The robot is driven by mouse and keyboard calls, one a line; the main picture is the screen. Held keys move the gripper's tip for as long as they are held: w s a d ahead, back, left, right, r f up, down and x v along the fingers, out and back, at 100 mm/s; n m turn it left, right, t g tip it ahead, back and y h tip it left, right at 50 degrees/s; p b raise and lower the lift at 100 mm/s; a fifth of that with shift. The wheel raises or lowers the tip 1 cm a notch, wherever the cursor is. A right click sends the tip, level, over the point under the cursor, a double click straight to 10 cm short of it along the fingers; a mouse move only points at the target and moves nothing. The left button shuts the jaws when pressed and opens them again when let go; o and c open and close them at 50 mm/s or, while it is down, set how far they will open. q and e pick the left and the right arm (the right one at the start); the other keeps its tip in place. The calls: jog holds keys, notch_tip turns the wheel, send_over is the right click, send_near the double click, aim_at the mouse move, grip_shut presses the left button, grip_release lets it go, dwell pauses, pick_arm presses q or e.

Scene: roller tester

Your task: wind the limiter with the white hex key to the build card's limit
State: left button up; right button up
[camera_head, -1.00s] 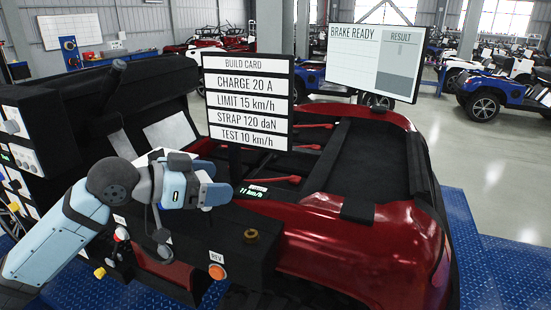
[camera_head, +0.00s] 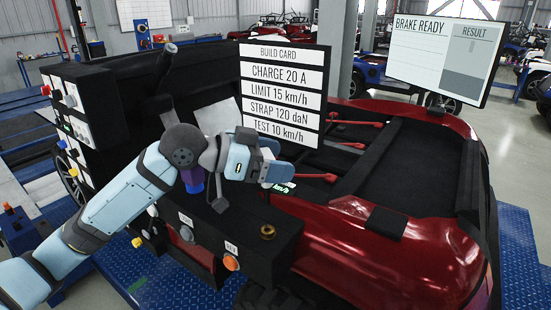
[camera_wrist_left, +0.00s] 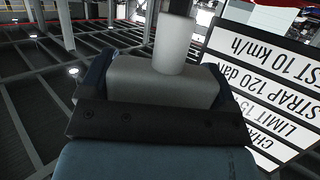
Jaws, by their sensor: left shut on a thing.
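My left gripper (camera_head: 276,170) is over the front of the red vehicle, below the build card. I cannot see whether the key touches the limiter. My right gripper is not in view.
A screen (camera_head: 443,55) at the upper right reads BRAKE READY. A black box with an orange REV button (camera_head: 231,262) and a brass fitting (camera_head: 267,232) is in front of the gripper. Red levers (camera_head: 318,177) lie behind it. Blue floor plates surround the vehicle.

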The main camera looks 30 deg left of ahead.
pick_arm(q)
notch_tip(320, 180, down, 6)
jog(key=b, duration=0.3)
jog(key=shift+r, duration=0.1)
dwell(0.3)
jog(key=shift+p, duration=0.6)
dwell(0.8)
jog(key=shift+f, duration=0.25)
jog(key=shift+f+b, duration=0.7)
jog(key=shift+f, duration=0.2)
jog(key=shift+d+m+g+h+b, duration=0.1)
jog(key=shift+m+g+h+b, duration=0.55)
jog(key=shift+m+g, duration=0.25)
jog(key=shift+s+r, duration=0.1)
